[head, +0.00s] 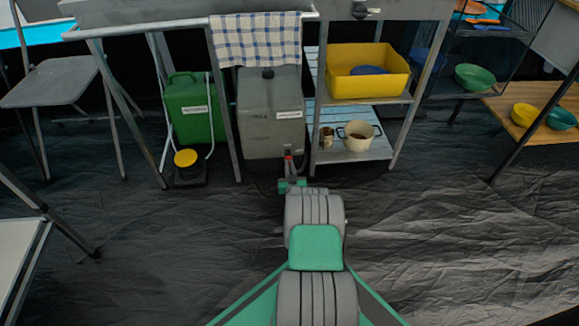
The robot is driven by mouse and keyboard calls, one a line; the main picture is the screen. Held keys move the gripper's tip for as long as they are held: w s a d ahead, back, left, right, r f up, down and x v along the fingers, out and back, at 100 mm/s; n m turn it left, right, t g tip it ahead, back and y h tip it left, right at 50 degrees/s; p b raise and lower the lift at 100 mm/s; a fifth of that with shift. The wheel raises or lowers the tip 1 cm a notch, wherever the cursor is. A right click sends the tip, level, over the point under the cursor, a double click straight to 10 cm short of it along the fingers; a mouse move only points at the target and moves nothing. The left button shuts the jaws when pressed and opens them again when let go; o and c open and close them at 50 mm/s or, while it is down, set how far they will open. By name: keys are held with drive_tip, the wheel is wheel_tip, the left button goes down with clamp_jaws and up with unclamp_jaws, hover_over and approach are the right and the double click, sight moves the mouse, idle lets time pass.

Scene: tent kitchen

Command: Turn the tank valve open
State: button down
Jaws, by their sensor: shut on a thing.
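A grey tank (271,125) with a black cap on top and a white label stands under the counter, in the middle of the head view. The gripper is small here and covers part of the valve, so I cannot tell how far the valve is turned.
A green canister (195,108) and a yellow-topped pedal (186,158) stand left of the tank. A checked towel (256,40) hangs above it. The shelf (350,155) close on the right holds a cream pot (358,135) and a yellow tub (367,85).

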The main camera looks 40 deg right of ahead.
idle(0.3)
drive_tip(key=c, duration=1.5)
unclamp_jaws()
